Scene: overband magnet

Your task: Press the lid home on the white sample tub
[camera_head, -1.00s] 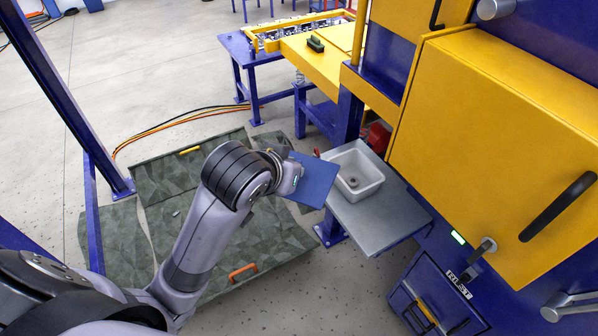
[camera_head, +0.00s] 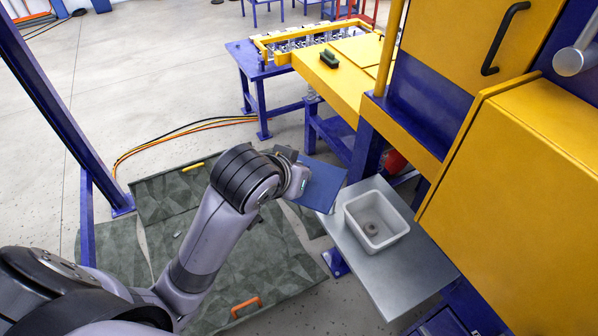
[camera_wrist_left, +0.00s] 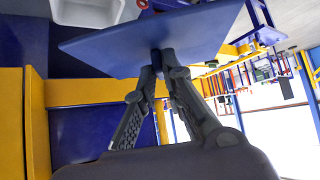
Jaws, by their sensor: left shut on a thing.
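The white sample tub (camera_head: 392,240) stands open on a grey metal shelf, with a small dark round thing on its floor. Its corner also shows at the top of the left wrist view (camera_wrist_left: 88,12). The lid is a flat blue square plate (camera_head: 322,186), seen large in the left wrist view (camera_wrist_left: 150,42). My left gripper (camera_wrist_left: 160,62) is shut on the lid by a part on its face and holds it in the air, to the left of the tub and apart from it in the picture. In the head view the fingers are mostly hidden. My right gripper is not in view.
The grey shelf (camera_head: 395,285) has bare room in front of the tub. A yellow cabinet (camera_head: 520,190) rises close on the right. A blue frame post (camera_head: 368,150) stands behind the shelf. A dark green patterned panel (camera_head: 270,255) lies on the floor below my arm.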

